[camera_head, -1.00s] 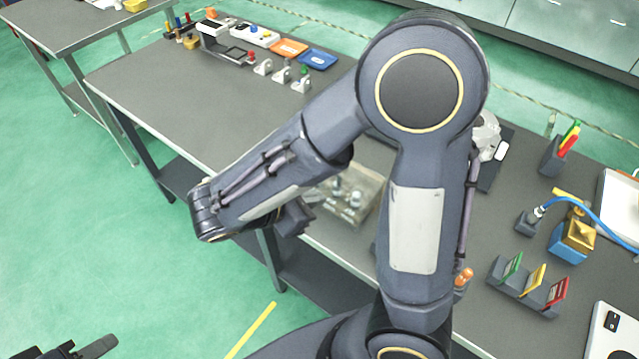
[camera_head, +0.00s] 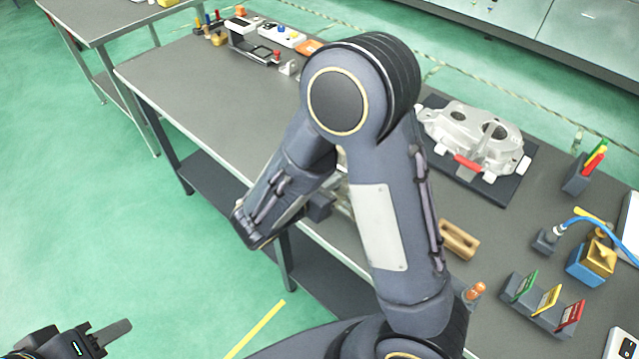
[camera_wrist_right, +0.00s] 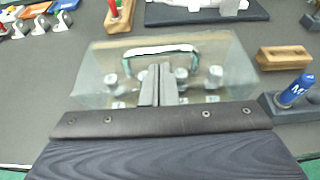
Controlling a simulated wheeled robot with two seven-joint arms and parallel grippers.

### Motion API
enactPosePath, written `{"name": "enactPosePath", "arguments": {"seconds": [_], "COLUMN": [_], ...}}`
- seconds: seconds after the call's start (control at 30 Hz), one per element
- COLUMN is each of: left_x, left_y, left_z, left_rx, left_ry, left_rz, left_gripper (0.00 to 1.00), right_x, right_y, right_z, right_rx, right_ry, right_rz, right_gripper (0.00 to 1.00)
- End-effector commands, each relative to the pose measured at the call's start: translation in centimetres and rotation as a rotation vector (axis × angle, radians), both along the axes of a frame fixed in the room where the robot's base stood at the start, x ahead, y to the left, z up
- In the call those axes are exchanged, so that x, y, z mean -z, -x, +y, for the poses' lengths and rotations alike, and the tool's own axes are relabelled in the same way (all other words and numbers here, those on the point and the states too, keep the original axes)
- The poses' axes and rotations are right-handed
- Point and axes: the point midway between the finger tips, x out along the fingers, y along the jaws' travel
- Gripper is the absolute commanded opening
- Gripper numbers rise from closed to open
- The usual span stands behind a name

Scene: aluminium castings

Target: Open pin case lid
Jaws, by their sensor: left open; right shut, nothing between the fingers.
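In the right wrist view my right gripper (camera_wrist_right: 158,84) is shut and empty. Its fingertips overlap the case's near side, just below the handle in the picture. I cannot tell if they touch it. The lid looks closed. In the head view my right arm hides most of the case. My left gripper (camera_head: 112,334) is open and empty, low at the left edge, away from the table.
A wooden block (camera_wrist_right: 284,58) and a dark holder with a blue bottle (camera_wrist_right: 294,92) stand right of the case. A metal casting (camera_head: 470,135) lies on a dark mat behind. Coloured cards (camera_head: 545,300) stand at the right.

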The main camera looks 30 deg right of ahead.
Motion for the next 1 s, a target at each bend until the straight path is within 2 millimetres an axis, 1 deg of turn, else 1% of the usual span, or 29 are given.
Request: {"name": "enactPosePath", "arguments": {"seconds": [0.1, 0.43, 1.0], "left_x": [-0.1, -0.1, -1.5], "left_y": [0.0, 0.0, 0.0], "left_z": [0.0, 0.0, 0.0], "left_rx": [0.0, 0.0, 0.0], "left_ry": [0.0, 0.0, 0.0], "left_rz": [0.0, 0.0, 0.0], "left_gripper": [0.41, 0.41, 0.41], "right_x": [0.1, 0.1, -1.2], "right_y": [-0.1, -0.1, -0.2], "right_z": [-0.4, -0.4, -0.7], "right_rx": [0.0, 0.0, 0.001], "right_ry": [0.0, -0.002, -0.089], "right_rz": [0.001, 0.001, 0.036], "right_gripper": [0.0, 0.0, 0.0]}}
